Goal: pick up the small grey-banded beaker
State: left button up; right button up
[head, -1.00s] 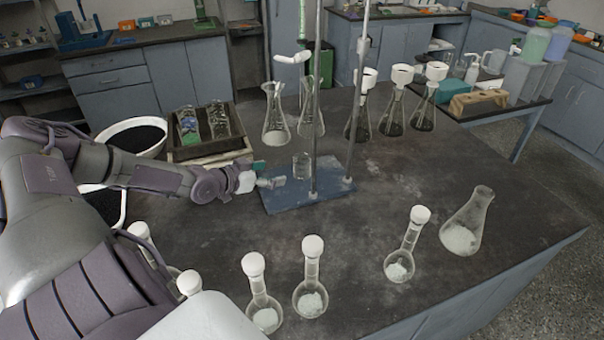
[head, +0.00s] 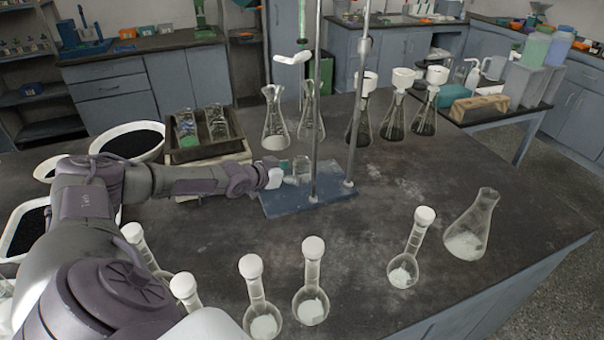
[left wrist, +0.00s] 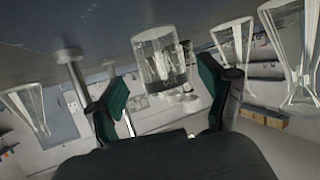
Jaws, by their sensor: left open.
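The small beaker (head: 302,172) is clear glass and stands on the blue base plate (head: 330,198) of the metal stand, left of its rods. My left gripper (head: 285,170) is just left of the beaker at about its height, its far parts hard to make out. In the left wrist view the beaker (left wrist: 160,56) hangs inverted by the camera's tilt, with a greyish band around it. The green-padded fingers of the left gripper (left wrist: 160,95) are spread apart, and the beaker appears ahead of the gap, nearer the right finger. My right gripper is not in view.
The stand's rods (head: 317,110) rise close right of the beaker. Conical flasks (head: 275,122) stand behind, and a tray with glassware (head: 180,155) is behind my arm. Round-bottomed flasks with white caps (head: 312,285) stand in front. The bench's right middle is clear.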

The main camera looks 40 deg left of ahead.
aim_at(296, 170)
pick_arm(q)
jog(key=shift+w, duration=0.9)
jog(key=shift+p+x, duration=0.3)
jog(key=shift+x, duration=0.8)
jog(key=shift+f, duration=0.15)
jog(key=shift+s, duration=0.1)
jog(key=c, duration=1.3)
